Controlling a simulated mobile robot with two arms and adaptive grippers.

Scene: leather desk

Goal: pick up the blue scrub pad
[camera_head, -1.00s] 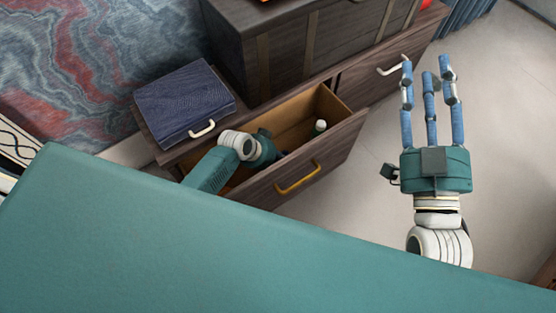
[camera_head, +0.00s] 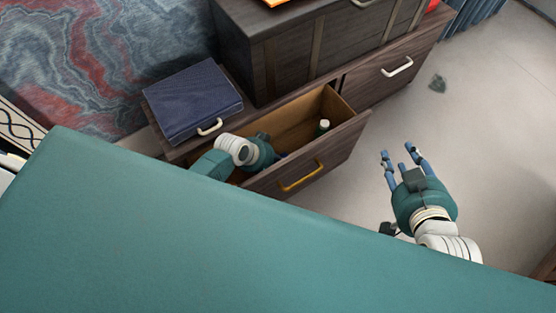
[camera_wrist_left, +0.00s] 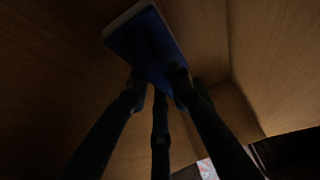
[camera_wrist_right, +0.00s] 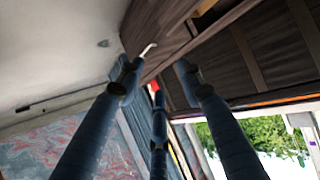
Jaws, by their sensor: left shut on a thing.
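The blue scrub pad (camera_wrist_left: 147,42), a flat blue block with a pale edge, shows in the dark left wrist view. The fingers of my left gripper (camera_wrist_left: 158,88) are closed on its near end. In the head view my left gripper (camera_head: 276,156) reaches down into the open drawer (camera_head: 292,132); its fingertips and the pad are hidden there. My right gripper (camera_head: 402,158) is open and empty, to the right of the drawer above the floor. Its spread fingers also show in the right wrist view (camera_wrist_right: 155,85).
A white-capped bottle (camera_head: 322,127) stands in the drawer, right of my left gripper. A dark blue box (camera_head: 192,98) lies on the cabinet, beside a large dark chest (camera_head: 310,52). A closed drawer (camera_head: 385,82) is at the right. The floor (camera_head: 480,130) there is mostly clear.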

